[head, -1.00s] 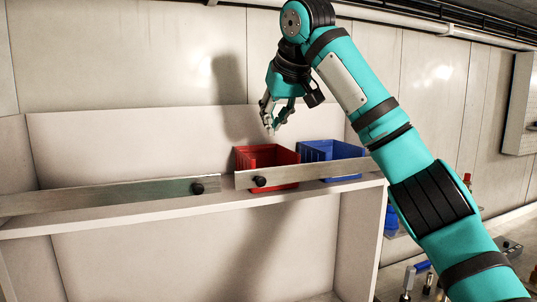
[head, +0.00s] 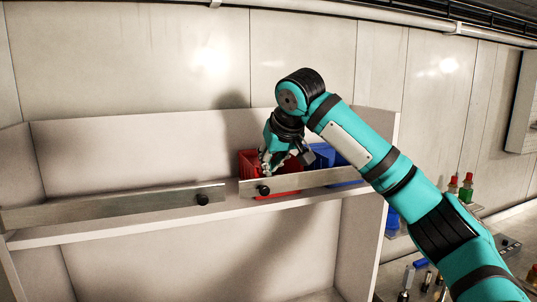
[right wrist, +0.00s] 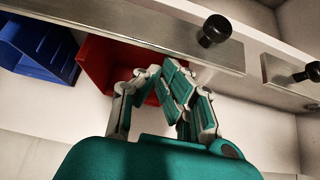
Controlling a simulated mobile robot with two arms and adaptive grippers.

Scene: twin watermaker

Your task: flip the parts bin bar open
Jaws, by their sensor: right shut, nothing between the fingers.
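A metal bar (head: 310,180) with a black knob (head: 263,190) at its left end runs across the front of a red bin (head: 248,163) and a blue bin (head: 325,158) on the shelf. My right gripper (head: 268,174) is shut and empty, behind the bar and over the red bin, near the knob. In the right wrist view the shut fingers (right wrist: 165,82) are just short of the bar (right wrist: 150,28) and its knob (right wrist: 216,28); contact cannot be told. My left gripper is not in view.
A second metal bar (head: 110,207) with its own black knob (head: 202,199) spans the left part of the shelf (head: 130,228). Small bottles (head: 466,186) and tools stand on a bench at the right. The shelf behind the left bar looks empty.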

